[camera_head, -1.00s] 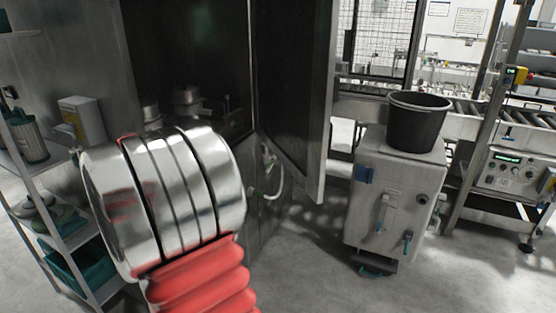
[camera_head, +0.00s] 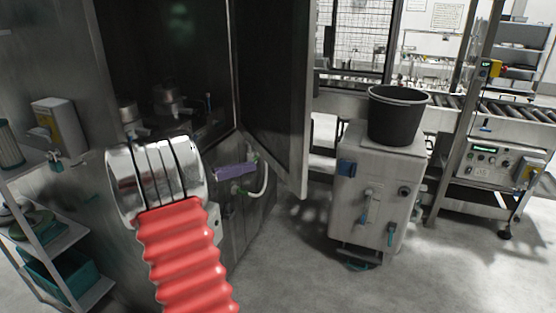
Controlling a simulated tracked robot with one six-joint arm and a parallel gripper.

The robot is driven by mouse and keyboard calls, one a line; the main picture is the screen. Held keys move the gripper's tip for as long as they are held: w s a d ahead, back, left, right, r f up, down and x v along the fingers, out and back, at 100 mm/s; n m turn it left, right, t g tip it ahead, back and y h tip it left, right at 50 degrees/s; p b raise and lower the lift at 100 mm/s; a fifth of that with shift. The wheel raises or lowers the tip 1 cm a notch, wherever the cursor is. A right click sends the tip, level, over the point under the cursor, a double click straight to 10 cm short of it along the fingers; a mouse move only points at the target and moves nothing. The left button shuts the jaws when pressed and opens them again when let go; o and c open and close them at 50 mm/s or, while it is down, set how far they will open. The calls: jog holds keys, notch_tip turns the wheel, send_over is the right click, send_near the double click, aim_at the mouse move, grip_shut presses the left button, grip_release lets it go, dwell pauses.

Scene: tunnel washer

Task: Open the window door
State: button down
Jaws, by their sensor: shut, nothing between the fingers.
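The window door (camera_head: 272,85) is a tall dark panel with a pale metal frame, in the middle of the head view. It stands swung out at an angle from the dark cabinet, its free edge towards the right. To its left is the dark opening (camera_head: 195,60), with metal fittings visible inside. My arm, with a shiny metal joint and red bellows, rises in front of the cabinet, left of the door. My gripper is not visible; the arm may hide it. No contact between my arm and the door shows.
A purple object (camera_head: 235,171) shows beside the arm, low on the cabinet front; I cannot tell what it is. A pale wheeled unit (camera_head: 375,195) carries a black bucket (camera_head: 397,118) right of the door. A shelf rack (camera_head: 60,245) stands left. Grey floor is clear at front right.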

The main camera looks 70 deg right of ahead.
aim_at(297, 155)
jog(key=x, duration=1.4)
